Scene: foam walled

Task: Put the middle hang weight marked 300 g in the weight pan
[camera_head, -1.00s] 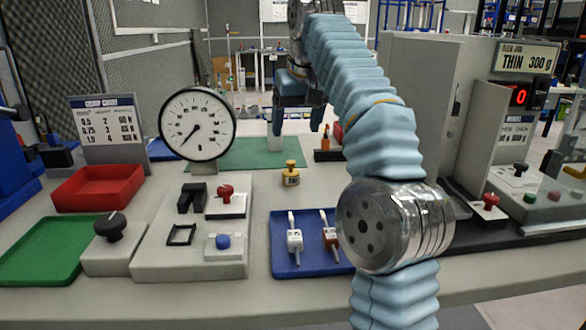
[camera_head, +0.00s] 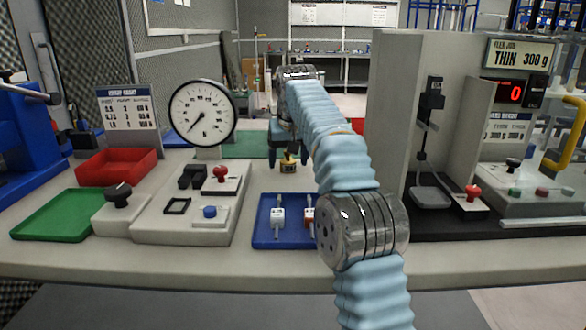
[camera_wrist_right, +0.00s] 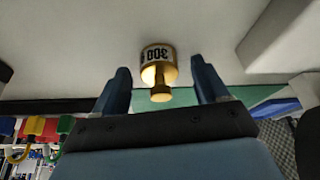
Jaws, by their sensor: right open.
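The brass hang weight (camera_head: 289,165) stands on the bench in the head view, behind the blue tray. In the right wrist view the weight (camera_wrist_right: 158,66) shows the marking 300 on its white band, with its knob toward the camera. My right gripper (camera_head: 290,152) is at the weight's top. Its open fingers (camera_wrist_right: 160,85) lie on either side of the weight, with gaps on both sides. The weight pan (camera_head: 432,197) is a grey plate under the hanger at the right test stand. My left gripper is not in view.
A blue tray (camera_head: 268,241) with clamp-like parts lies in front of the weight. A dial gauge (camera_head: 202,112) stands at left. A tall grey panel (camera_head: 392,110) stands between the weight and the pan. Red (camera_head: 117,166) and green (camera_head: 58,215) trays sit at left.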

